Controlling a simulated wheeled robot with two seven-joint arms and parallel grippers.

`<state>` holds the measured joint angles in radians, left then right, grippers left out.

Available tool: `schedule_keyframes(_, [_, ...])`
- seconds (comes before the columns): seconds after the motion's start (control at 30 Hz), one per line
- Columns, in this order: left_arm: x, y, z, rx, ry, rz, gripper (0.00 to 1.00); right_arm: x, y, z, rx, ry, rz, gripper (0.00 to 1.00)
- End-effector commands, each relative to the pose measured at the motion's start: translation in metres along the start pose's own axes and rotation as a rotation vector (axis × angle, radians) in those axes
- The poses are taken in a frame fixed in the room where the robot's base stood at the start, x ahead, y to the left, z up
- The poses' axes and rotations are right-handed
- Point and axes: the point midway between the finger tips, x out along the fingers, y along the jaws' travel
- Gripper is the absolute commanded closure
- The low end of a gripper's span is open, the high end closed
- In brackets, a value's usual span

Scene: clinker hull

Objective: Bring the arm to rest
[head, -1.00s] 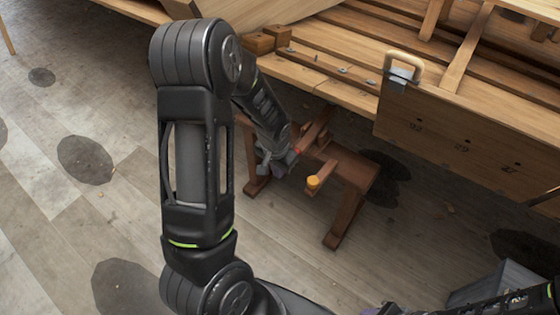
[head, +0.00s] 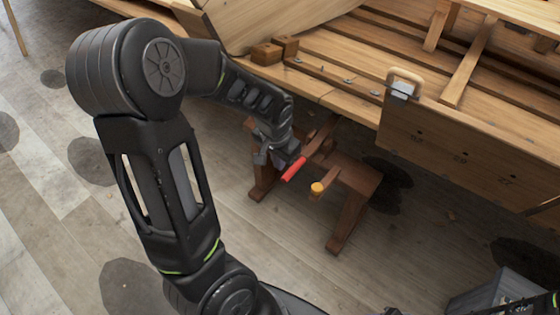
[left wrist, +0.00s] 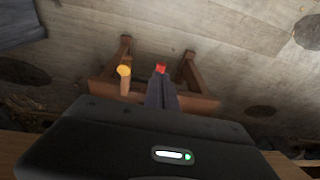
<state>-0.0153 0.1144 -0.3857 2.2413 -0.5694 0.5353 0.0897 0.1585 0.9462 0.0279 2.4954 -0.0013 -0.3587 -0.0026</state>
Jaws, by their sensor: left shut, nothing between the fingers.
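My left arm comes in from the left of the head view and bends down to my left gripper (head: 290,162). The gripper is shut and empty, with a red piece (head: 293,170) showing at its tip. It hangs in front of a low reddish-brown wooden stool (head: 350,180). In the left wrist view, the shut dark fingers (left wrist: 161,85) end in red in front of the stool (left wrist: 200,103). I cannot tell whether they touch it. Of my right arm, only dark parts show at the bottom right edge; its fingers cannot be made out.
A yellow-capped wooden handle (head: 318,189) sticks out at the stool, close to the left gripper. The wooden planked hull (head: 340,95) spans the back and right, with a wooden board (head: 450,140) on its near side. A grey box (head: 500,290) stands bottom right. The floor at left is open.

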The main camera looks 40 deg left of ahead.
Motion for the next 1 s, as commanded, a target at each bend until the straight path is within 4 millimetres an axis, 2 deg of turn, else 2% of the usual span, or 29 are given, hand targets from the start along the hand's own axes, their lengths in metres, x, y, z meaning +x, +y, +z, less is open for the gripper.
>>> schedule_keyframes(0.43, [0.0, 0.0, -0.002, 0.003, 0.008, 0.001, 1.0, 0.0, 0.0, 0.0, 0.0, 0.0, 0.0, 0.64])
schedule_keyframes(0.53, [0.0, 0.003, -0.013, -0.002, 0.056, 0.012, 1.0, 0.0, 0.0, 0.0, 0.0, 0.0, 0.0, 0.64])
schedule_keyframes(0.6, [0.0, 0.013, -0.027, -0.019, 0.121, 0.04, 1.0, 0.0, 0.0, 0.0, 0.001, 0.0, 0.0, 0.64])
schedule_keyframes(0.67, [0.005, 0.035, -0.04, -0.026, 0.181, 0.083, 1.0, 0.0, 0.0, 0.0, 0.001, 0.0, 0.0, 0.64])
schedule_keyframes(0.73, [0.018, 0.073, -0.047, -0.033, 0.223, 0.145, 1.0, -0.006, -0.003, 0.0, 0.002, 0.0, 0.0, 0.64])
schedule_keyframes(0.8, [0.037, 0.116, -0.04, -0.051, 0.232, 0.211, 1.0, -0.015, -0.006, 0.0, 0.002, 0.0, 0.0, 0.64])
schedule_keyframes(0.87, [0.055, 0.154, -0.023, -0.071, 0.215, 0.263, 1.0, -0.024, -0.009, 0.0, 0.003, 0.0, 0.0, 0.64])
schedule_keyframes(0.9, [0.066, 0.177, -0.007, -0.091, 0.193, 0.291, 1.0, -0.029, -0.012, 0.0, 0.003, 0.0, -0.001, 0.64])
schedule_keyframes(0.97, [0.08, 0.207, 0.023, -0.117, 0.147, 0.327, 1.0, -0.038, -0.015, 0.0, 0.003, 0.0, -0.001, 0.64])
schedule_keyframes(1.0, [0.087, 0.225, 0.046, -0.133, 0.108, 0.347, 1.0, -0.043, -0.017, 0.0, 0.003, 0.0, -0.001, 0.64])
